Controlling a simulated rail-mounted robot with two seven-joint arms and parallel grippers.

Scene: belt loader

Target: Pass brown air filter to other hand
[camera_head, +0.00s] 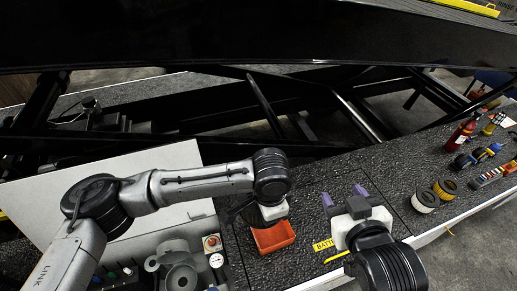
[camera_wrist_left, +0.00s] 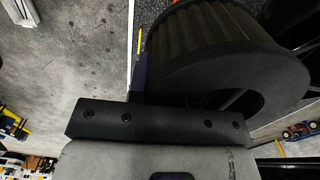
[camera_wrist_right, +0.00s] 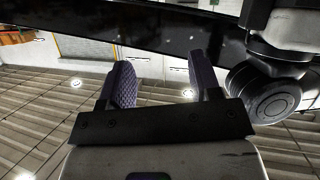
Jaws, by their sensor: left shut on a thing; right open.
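The dark brown-black air filter (camera_wrist_left: 205,45) is a pleated ring that fills the upper part of the left wrist view. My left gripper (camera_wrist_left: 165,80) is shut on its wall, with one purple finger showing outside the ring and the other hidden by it. In the head view the filter (camera_head: 235,208) shows only as a dark shape beside my left wrist, mostly covered by the arm. My right gripper (camera_head: 345,198) is open and empty over the bench, to the right of the left one and apart from the filter. Its two purple fingers (camera_wrist_right: 158,88) also show spread in the right wrist view.
An orange bin (camera_head: 272,238) sits on the dark speckled bench below my left gripper. A yellow label (camera_head: 323,245) lies near the right gripper. White (camera_head: 425,200) and yellow (camera_head: 446,188) rolls, a red bottle (camera_head: 460,135) and tools stand at right. Grey round fittings and a gauge (camera_head: 216,260) stand at front left.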

